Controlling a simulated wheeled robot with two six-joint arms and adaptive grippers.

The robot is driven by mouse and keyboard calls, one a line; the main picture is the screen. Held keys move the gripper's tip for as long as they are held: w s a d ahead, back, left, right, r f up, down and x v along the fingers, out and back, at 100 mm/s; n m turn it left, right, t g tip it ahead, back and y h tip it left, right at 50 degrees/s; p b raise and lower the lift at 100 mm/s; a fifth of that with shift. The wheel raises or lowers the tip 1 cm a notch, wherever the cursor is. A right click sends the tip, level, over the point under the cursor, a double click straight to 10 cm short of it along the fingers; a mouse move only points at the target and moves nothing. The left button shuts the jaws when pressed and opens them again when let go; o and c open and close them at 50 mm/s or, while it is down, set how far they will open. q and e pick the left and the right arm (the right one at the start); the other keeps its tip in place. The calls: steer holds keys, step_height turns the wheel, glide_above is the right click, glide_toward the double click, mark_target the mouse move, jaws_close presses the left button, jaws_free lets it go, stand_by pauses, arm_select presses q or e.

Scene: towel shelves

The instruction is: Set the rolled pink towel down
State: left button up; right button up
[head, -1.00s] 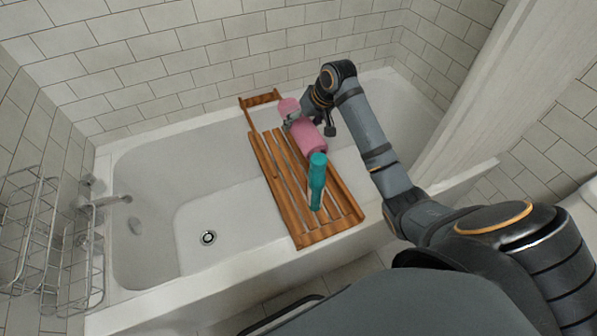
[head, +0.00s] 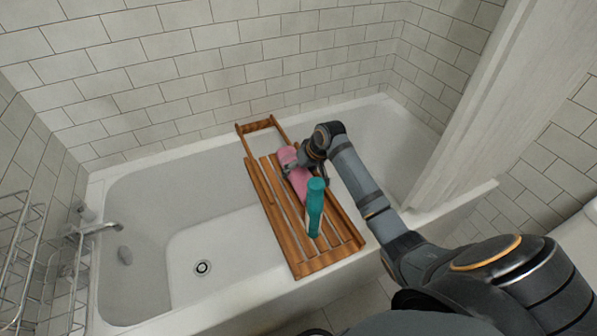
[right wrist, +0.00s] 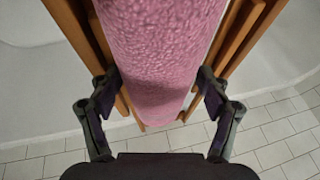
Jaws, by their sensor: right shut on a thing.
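The rolled pink towel (head: 298,180) is at the wooden bath caddy (head: 281,224), low over its slats behind the teal bottle. I cannot tell whether it touches the slats. My right gripper (head: 293,167) is shut on the towel from above, and the gripper hides part of it. In the right wrist view the towel (right wrist: 158,55) fills the space between the two fingers (right wrist: 157,95), with wooden slats on both sides of it. My left gripper is not in view.
A teal bottle (head: 315,208) stands on the caddy just in front of the towel. The caddy lies across the white bathtub (head: 150,310). A wire rack (head: 18,240) is at the left, and a curtain (head: 470,110) hangs at the right.

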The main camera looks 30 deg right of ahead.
steer(key=o, duration=1.4)
steer(key=shift+f, duration=0.15)
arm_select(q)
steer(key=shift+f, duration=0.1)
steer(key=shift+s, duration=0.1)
arm_select(e)
steer(key=shift+r, duration=0.25)
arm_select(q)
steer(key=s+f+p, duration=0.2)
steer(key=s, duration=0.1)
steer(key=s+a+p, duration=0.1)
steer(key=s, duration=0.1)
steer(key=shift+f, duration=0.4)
arm_select(e)
steer(key=v, duration=1.1)
steer(key=shift+s+d+r, duration=0.15)
steer(key=shift+s+r, duration=0.05)
steer(key=shift+r, duration=0.15)
